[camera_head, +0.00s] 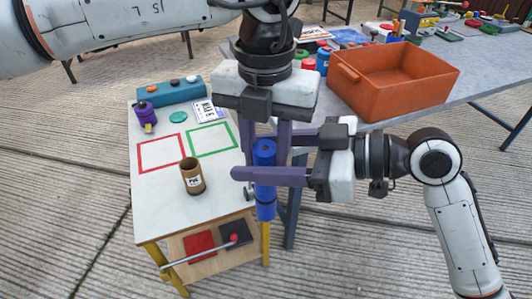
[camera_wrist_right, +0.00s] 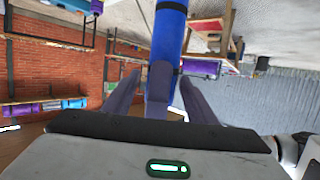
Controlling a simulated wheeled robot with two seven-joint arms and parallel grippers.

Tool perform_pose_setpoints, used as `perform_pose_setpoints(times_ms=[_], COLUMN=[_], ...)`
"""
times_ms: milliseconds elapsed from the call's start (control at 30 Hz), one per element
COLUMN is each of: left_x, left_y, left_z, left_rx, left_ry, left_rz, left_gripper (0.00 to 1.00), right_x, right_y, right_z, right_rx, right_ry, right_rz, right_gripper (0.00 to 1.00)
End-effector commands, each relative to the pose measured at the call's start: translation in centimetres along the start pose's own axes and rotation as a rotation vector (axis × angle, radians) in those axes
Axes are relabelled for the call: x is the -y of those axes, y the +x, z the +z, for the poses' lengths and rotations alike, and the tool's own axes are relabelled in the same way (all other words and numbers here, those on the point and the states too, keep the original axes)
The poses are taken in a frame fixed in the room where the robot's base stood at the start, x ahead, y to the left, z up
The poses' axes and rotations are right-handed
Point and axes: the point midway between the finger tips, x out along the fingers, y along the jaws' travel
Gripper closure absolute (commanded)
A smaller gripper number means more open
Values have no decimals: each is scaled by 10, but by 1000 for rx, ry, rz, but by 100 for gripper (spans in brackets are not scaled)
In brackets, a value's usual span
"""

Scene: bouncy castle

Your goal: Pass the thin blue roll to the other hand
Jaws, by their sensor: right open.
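The thin blue roll (camera_head: 265,203) hangs upright in front of the small white table. My left gripper (camera_head: 265,150) points down from above, its purple fingers on either side of the roll's upper part; it appears shut on it. My right gripper (camera_head: 247,156) comes in from the right, open, with one finger in front of the roll and one behind. In the right wrist view the roll (camera_wrist_right: 169,40) stands between the spread right fingers (camera_wrist_right: 158,85), with a gap on each side. Part of the roll is hidden by the fingers.
The white table (camera_head: 150,205) carries a brown can (camera_head: 192,177), a purple-and-yellow item (camera_head: 146,115), a blue box (camera_head: 170,91) and red and green outlines. An orange crate (camera_head: 395,85) stands on a grey table (camera_head: 480,65) at the back right.

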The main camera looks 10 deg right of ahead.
Motion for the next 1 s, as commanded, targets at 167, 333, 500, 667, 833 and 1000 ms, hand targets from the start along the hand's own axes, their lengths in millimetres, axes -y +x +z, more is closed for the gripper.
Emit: perform_pose_setpoints(times_ms=[167,333,500,667,833,1000], left_x=[-1,-1,-1,-1,-1,-1], left_y=[0,0,0,0,0,0], left_z=[0,0,0,0,0,0], left_rx=[1,1,1,1,1,1], left_ry=[-2,-2,-2,-2,-2,-2], left_rz=[1,2,2,2,2,2], left_gripper=[99,99,99,99,99,99], right_x=[-1,-1,0,0,-5,-34], right_y=[-20,-57,-91,-111,-115,-98], right_z=[2,2,1,1,7,51], right_rx=[4,6,5,2,1,15], right_ry=[-1,-1,-1,1,27,166], right_rz=[3,4,2,1,20,135], right_gripper=[48,48,48,48,48,48])
